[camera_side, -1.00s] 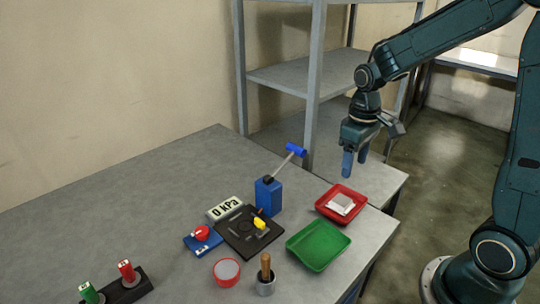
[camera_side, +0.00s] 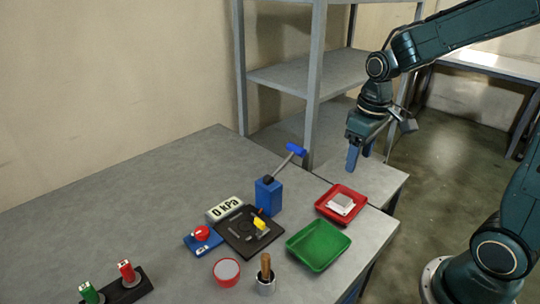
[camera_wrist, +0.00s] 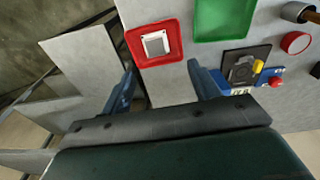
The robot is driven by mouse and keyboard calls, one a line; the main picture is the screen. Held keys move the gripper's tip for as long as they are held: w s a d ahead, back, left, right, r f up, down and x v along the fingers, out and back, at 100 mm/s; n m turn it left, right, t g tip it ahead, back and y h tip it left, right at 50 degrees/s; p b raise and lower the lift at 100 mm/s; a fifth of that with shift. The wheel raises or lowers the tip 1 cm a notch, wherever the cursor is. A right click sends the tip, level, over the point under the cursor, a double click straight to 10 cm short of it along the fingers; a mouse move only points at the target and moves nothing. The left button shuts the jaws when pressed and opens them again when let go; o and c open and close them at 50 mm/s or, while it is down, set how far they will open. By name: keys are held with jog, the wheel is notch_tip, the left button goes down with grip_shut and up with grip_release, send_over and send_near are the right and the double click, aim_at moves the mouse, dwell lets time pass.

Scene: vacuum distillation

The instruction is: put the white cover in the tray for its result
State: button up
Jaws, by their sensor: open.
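The white cover (camera_side: 341,204) lies inside the red tray (camera_side: 330,214) near the right edge of the table. The cover also shows in the wrist view (camera_wrist: 156,44), inside the red tray (camera_wrist: 176,57). A green tray (camera_side: 318,246) sits just in front of the red tray and is empty. My gripper (camera_side: 360,160) is open and empty, raised above and behind the red tray, clear of it. In the wrist view its two blue fingers stand apart.
Left of the trays are a blue pump with a lever (camera_side: 269,196), a black plate with a yellow part (camera_side: 249,231), a "0 kPa" display (camera_side: 225,208), a red button box (camera_side: 202,240), a red bowl (camera_side: 227,271) and a brush in a cup (camera_side: 265,277). A shelf (camera_side: 316,80) stands behind.

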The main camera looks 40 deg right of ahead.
jog(key=s+a+r+t, duration=0.2)
jog(key=s+a+r, duration=0.1)
jog(key=s, duration=0.3)
jog(key=s+a+r+t, duration=0.2)
jog(key=s+a+r, duration=0.1)
jog(key=s+r, duration=0.2)
jog(key=shift+s+a+r+t, duration=0.3)
jog(key=shift+s+r, duration=0.05)
jog(key=shift+s, duration=0.55)
dwell(0.6)
